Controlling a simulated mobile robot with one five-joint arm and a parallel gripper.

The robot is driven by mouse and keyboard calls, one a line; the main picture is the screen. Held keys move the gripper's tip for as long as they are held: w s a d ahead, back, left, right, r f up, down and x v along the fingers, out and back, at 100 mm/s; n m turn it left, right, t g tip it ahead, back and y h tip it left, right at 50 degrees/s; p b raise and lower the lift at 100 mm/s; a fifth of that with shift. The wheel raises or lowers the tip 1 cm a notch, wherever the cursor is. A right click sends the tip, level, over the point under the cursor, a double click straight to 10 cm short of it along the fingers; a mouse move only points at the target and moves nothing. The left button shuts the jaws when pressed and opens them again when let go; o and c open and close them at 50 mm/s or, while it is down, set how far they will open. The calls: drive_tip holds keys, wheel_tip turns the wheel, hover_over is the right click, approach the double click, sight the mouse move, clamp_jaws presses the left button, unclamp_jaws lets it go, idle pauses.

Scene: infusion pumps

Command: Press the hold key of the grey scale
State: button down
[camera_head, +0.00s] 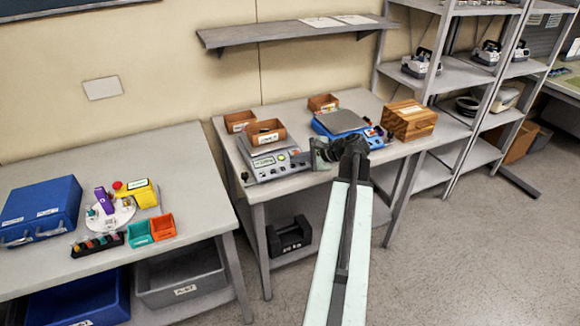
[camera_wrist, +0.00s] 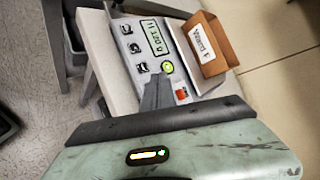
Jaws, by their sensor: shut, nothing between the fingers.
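The grey scale (camera_head: 272,168) stands at the front left of the middle table, with a brown box on its pan. In the wrist view its sloped panel (camera_wrist: 128,50) shows a lit display (camera_wrist: 153,36), dark-marked keys (camera_wrist: 142,67), a round yellow-green key (camera_wrist: 167,66) and an orange-red key (camera_wrist: 181,93). The key labels are too small to read, so I cannot tell which is hold. My gripper (camera_head: 318,155) is at the right end of the panel. In the wrist view my gripper (camera_wrist: 158,80) is shut and empty, its tip between a dark key and the orange-red key. Contact is unclear.
A brown box (camera_wrist: 204,45) sits on the scale's pan. A blue scale (camera_head: 345,122) stands right of the grey one, close behind my gripper. A wooden box (camera_head: 408,120) is further right. A shelf (camera_head: 290,32) hangs above the table.

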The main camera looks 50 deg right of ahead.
drive_tip(key=r+p, duration=0.2)
drive_tip(key=r, duration=0.1)
drive_tip(key=s+r+p, duration=0.1)
drive_tip(key=p, duration=0.1)
drive_tip(key=shift+s+a+r, duration=0.1)
drive_tip(key=shift+a+r, duration=0.15)
idle(0.3)
drive_tip(key=shift+s, duration=0.1)
